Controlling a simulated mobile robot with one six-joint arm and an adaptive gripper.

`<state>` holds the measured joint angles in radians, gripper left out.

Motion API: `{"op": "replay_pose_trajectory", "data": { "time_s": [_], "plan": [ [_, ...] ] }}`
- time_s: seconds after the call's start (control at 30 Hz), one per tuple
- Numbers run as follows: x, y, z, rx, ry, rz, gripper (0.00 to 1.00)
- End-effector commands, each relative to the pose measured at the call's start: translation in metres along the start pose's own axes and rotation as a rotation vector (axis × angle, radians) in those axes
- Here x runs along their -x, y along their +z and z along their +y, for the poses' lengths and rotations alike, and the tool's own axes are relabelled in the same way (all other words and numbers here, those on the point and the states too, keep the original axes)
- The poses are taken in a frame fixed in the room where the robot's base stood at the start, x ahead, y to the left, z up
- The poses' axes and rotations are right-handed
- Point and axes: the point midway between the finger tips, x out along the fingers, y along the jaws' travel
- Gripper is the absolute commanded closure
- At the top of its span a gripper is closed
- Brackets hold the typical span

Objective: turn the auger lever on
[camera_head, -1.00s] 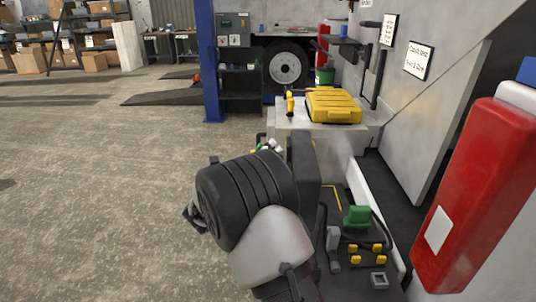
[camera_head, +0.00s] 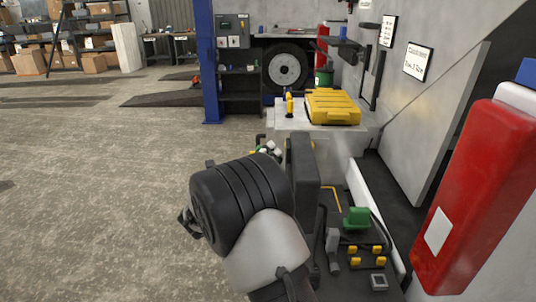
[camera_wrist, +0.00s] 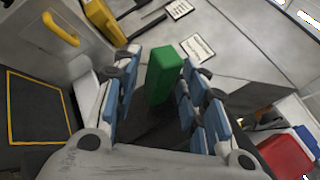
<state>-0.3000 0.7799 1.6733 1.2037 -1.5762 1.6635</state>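In the wrist view my gripper (camera_wrist: 157,95) has its blue-padded fingers apart. A green upright block (camera_wrist: 163,75) shows between them, nearer the right finger, with a gap on its left; whether it touches the right finger or lies beyond the fingertips I cannot tell. No label marks it as the auger lever. In the head view my arm's dark wrist hides the fingers. Small white, green and yellow knobs (camera_head: 269,148) peek out just beyond it. A separate green block (camera_head: 357,217) sits on the dark deck at the right.
A red box (camera_head: 475,195) hangs close on the right. Small yellow fittings (camera_head: 365,255) stand on the deck. Open floor (camera_head: 90,200) lies to the left.

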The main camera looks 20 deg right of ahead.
Motion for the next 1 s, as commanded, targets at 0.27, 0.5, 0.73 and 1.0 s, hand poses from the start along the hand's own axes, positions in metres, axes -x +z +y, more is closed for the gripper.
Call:
{"op": "replay_pose_trajectory", "data": {
  "time_s": [0.27, 0.5, 0.73, 1.0],
  "plan": [
    [0.059, 0.001, 0.001, 0.001, 0.004, -0.004, 0.60],
    [0.098, 0.001, 0.000, 0.001, 0.002, -0.003, 0.60],
    [0.108, 0.000, 0.000, 0.000, 0.000, 0.000, 0.60],
    [0.105, 0.002, -0.001, 0.003, 0.009, -0.002, 0.60]
  ]
}}
